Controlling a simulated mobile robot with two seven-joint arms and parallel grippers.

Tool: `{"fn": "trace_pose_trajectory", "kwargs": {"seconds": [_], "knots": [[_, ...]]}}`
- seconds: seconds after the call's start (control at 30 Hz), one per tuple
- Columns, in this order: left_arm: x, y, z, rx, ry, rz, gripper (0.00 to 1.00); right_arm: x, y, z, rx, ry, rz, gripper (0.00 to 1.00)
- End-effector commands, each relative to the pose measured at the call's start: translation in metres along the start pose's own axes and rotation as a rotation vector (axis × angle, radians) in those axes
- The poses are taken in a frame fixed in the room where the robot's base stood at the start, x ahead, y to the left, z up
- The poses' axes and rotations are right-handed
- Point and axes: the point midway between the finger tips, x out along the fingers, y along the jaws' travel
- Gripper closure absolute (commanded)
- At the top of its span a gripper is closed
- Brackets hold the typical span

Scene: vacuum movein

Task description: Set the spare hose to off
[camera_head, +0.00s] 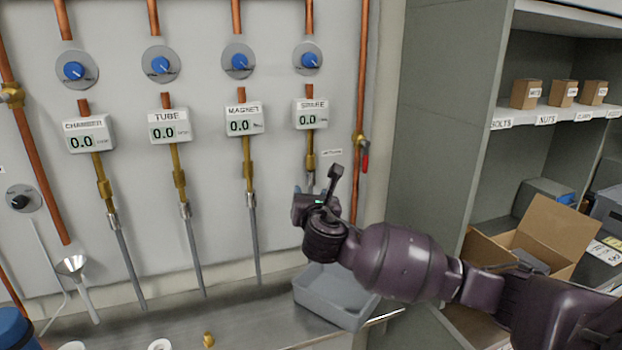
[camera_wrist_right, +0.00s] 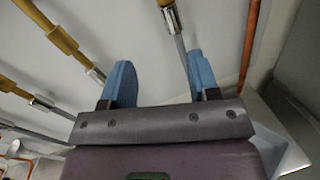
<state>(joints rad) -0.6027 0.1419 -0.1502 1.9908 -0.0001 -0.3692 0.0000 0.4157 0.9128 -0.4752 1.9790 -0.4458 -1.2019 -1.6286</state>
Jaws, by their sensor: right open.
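The spare gauge (camera_head: 310,114), labelled SPARE, reads 0.0 on the wall panel. Its blue knob (camera_head: 309,60) sits above it on a round grey plate. The spare line's brass fitting (camera_head: 310,160) runs down from the gauge; the hose below is mostly hidden by my right gripper (camera_head: 308,191). In the right wrist view my right gripper (camera_wrist_right: 160,72) is open, with two blue fingers spread. A grey hose with a silver collar (camera_wrist_right: 173,20) passes just left of the right finger; I cannot tell whether it touches. My left gripper is out of view.
The chamber (camera_head: 82,142), tube (camera_head: 169,133) and magnet (camera_head: 242,126) gauges hang to the left, each with a hose. A red-handled valve (camera_head: 364,158) is on the copper pipe at right. A grey bin (camera_head: 335,295) stands below my gripper. Shelves are at right.

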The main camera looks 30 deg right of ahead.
Motion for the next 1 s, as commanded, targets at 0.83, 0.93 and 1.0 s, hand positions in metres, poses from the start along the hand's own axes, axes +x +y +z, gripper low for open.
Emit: {"fn": "trace_pose_trajectory", "kwargs": {"seconds": [0.83,0.93,1.0], "knots": [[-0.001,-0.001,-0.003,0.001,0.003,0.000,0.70,0.077,-0.014,0.004,-0.181,-0.011,-0.059,0.45],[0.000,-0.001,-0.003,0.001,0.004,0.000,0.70,0.089,-0.014,0.004,-0.180,-0.011,-0.058,0.45],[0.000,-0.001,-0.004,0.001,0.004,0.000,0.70,0.096,-0.015,0.004,-0.180,-0.011,-0.059,0.45]]}}
